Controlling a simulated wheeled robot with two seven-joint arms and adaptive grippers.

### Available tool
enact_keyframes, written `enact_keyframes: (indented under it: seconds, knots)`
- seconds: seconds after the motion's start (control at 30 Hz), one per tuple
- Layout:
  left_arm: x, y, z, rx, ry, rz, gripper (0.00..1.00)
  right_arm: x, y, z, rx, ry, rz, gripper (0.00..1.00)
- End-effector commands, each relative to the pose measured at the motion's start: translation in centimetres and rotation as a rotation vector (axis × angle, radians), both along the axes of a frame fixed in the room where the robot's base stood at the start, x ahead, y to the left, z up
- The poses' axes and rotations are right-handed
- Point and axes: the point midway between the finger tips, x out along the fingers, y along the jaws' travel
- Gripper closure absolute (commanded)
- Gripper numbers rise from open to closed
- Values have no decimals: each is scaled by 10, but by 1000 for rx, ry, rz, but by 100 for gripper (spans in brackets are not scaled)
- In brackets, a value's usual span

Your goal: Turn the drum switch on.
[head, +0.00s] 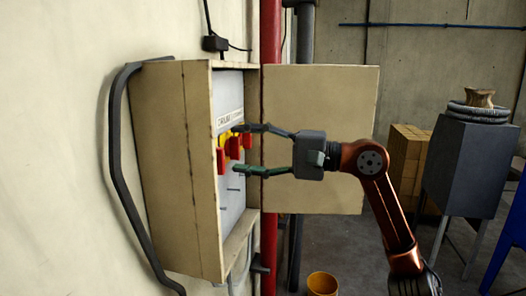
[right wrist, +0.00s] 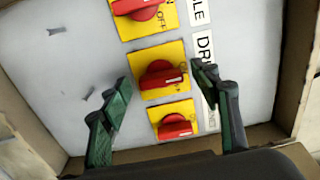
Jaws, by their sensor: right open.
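Three red rotary switches on yellow plates sit in a row on the grey panel inside the open wall box. In the right wrist view they are the upper switch (right wrist: 140,8), the middle switch (right wrist: 160,76) and the lower switch (right wrist: 174,127). A white label beginning "DR" (right wrist: 205,50) stands beside the middle switch, partly hidden by a finger. The middle knob's white mark points right. My right gripper (head: 237,148) is open, its green-padded fingers on either side of the middle switch; contact cannot be told. It also shows in the right wrist view (right wrist: 161,72). My left gripper is not in view.
The box (head: 170,165) has side walls close around the panel, and its door (head: 325,110) stands open to the right. A dark cable (head: 117,150) runs along its left. A red pipe (head: 269,235) stands behind. A yellow bucket (head: 322,284) is on the floor.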

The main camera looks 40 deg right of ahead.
Motion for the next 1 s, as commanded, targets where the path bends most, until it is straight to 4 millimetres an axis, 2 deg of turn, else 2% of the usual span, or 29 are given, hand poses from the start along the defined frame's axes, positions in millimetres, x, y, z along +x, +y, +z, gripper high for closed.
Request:
enact_keyframes:
  seconds: [0.4,0.6,1.0]
  knots:
    - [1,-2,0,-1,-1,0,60,-59,-51,-1,-1,2,-2,44]
    - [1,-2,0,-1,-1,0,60,-79,-68,-1,-1,1,-1,44]
    - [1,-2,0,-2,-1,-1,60,-86,-74,0,-1,1,0,44]
